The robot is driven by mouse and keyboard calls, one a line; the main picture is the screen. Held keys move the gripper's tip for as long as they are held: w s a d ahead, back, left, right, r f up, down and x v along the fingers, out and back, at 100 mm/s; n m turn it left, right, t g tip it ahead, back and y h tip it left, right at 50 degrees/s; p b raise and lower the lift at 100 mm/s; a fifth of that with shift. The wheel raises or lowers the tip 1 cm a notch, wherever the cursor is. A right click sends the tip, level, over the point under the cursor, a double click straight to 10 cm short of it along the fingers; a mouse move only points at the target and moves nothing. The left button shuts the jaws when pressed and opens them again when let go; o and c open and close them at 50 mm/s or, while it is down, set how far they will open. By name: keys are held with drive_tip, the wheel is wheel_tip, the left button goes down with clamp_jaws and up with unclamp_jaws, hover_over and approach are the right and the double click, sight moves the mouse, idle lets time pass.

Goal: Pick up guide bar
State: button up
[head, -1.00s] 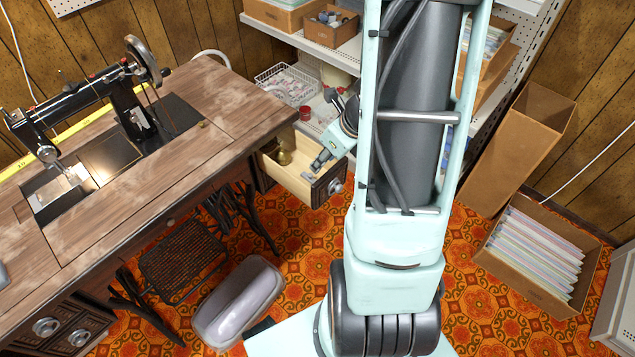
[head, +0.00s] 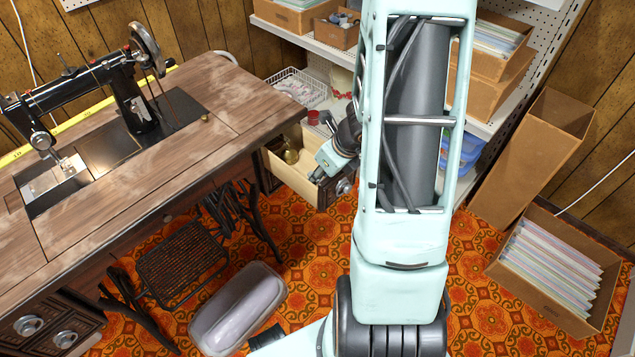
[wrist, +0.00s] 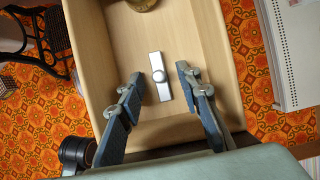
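The guide bar is a short flat silver bar with a round knob at its middle (wrist: 159,88). It lies on the bottom of the open wooden drawer (wrist: 203,35) in the wrist view. My gripper (wrist: 160,79) is open, with one finger on each side of the bar in the picture. I see a gap between the bar and each finger; how far the fingertips are above the drawer bottom I cannot tell. In the head view my gripper (head: 318,174) is over the drawer (head: 291,178), and I cannot make out the bar there.
A brass object (head: 291,154) sits at the drawer's back. The sewing table (head: 150,150) with its black machine (head: 125,95) stands left of the drawer. Shelves with boxes (head: 300,18) are behind. A spiral-bound pad (wrist: 293,50) shows right of the drawer in the wrist view.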

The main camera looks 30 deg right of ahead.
clamp_jaws()
drive_tip(key=shift+r, duration=0.1)
